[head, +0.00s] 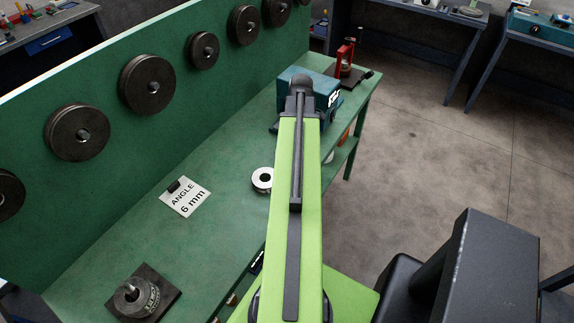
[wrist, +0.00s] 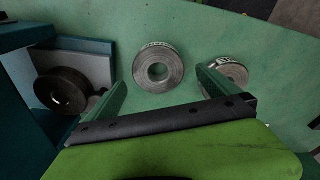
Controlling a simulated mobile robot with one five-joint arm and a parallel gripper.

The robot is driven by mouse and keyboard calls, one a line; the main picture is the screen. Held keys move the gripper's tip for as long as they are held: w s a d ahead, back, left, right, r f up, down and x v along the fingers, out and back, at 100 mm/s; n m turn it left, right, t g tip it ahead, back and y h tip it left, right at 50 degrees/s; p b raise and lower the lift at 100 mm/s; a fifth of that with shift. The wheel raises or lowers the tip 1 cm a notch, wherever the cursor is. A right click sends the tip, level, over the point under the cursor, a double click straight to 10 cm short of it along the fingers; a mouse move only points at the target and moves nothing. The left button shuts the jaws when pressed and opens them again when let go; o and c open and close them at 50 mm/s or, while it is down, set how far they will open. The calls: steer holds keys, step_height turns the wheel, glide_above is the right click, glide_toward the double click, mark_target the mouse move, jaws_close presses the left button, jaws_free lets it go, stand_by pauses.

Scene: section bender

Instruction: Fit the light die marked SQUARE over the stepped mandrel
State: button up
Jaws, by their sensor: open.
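In the wrist view my gripper (wrist: 162,80) is open, with its two green fingers apart. A light grey ring-shaped die (wrist: 158,68) lies flat on the green bench between and just beyond the fingertips. A second light die (wrist: 232,73) lies to the right, partly covered by the right finger. Both have lettering too small to read, so I cannot tell which says SQUARE. One light die (head: 262,179) shows beside my arm in the head view. A mandrel (head: 133,291) on a dark square plate stands at the lower left, with a marked grey ring around it. My gripper is hidden in the head view.
A teal machine (head: 325,91) stands at the bench's far end; a dark round part (wrist: 62,91) sits beside it. A card reading ANGLE 6 mm (head: 185,197) lies on the bench. Several dark discs (head: 146,84) hang on the green back panel. The bench between card and mandrel is clear.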

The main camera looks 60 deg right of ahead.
steer(key=shift+f, duration=0.15)
steer(key=f+b, duration=0.3)
steer(key=w+f+b, duration=0.1)
steer(key=f+b, duration=0.1)
steer(key=shift+f, duration=0.15)
steer(key=shift+r, duration=0.2)
steer(key=c, duration=1.8)
steer(key=shift+r, duration=0.1)
